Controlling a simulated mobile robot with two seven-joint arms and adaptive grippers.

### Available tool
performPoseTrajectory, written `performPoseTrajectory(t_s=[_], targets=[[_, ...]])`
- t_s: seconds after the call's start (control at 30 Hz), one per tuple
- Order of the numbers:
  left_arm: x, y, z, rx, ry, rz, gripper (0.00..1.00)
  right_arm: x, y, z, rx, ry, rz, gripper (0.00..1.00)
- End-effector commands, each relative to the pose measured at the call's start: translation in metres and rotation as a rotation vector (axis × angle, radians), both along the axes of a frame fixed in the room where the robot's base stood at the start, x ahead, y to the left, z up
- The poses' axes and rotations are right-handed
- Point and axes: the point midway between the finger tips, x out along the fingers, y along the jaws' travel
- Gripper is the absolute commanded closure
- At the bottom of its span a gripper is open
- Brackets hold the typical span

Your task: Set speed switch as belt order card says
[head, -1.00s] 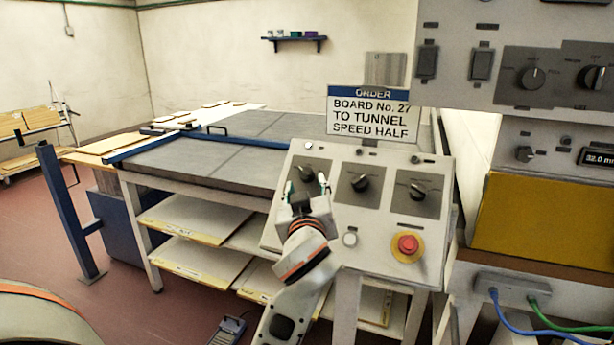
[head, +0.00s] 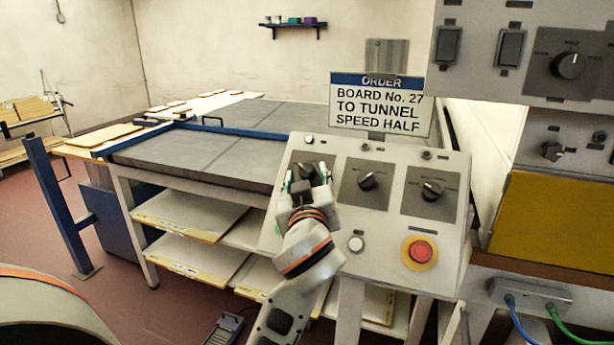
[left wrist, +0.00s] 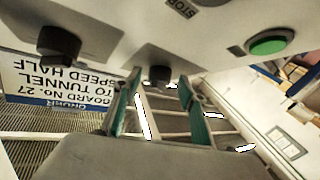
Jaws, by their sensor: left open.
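The order card (head: 378,104) reads "BOARD No. 27 TO TUNNEL SPEED HALF". It stands above a sloped grey panel (head: 338,215) with three dark rotary switches: left (head: 305,171), middle (head: 367,181) and right (head: 432,190). Their labels are too small to read. My left gripper (head: 307,177) is open at the left switch, its green-lined fingers on either side of the knob. In the left wrist view, this knob (left wrist: 158,75) shows between the fingertips, with a neighbouring knob (left wrist: 60,45) to the left; contact is unclear. My right gripper is out of view.
A red stop button (head: 420,252) and a white button (head: 356,243) are low on the panel. A green button (left wrist: 268,42) shows in the left wrist view. A cabinet with more switches (head: 568,65) stands right. The tunnel's grey conveyor bed (head: 200,155) lies behind left.

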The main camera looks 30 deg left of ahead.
Motion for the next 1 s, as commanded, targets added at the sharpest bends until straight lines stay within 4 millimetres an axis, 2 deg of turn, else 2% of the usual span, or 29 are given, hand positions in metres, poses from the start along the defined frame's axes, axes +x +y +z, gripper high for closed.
performPoseTrajectory(t_s=[0.07, 0.1, 0.23, 0.57, 1.0], targets=[[0.000, 0.000, 0.000, 0.000, 0.000, 0.000, 0.58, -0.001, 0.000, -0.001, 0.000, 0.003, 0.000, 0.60], [0.000, 0.000, 0.000, 0.000, 0.000, 0.000, 0.64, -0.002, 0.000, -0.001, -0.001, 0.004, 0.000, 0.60], [0.000, 0.000, 0.000, 0.000, 0.000, 0.000, 0.97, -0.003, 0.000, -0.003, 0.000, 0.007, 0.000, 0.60], [-0.001, 0.001, 0.001, 0.016, 0.004, -0.015, 0.97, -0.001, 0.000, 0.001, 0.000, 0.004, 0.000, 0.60], [-0.005, 0.008, 0.004, 0.208, 0.052, -0.209, 0.97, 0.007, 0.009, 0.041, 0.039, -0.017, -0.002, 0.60]])
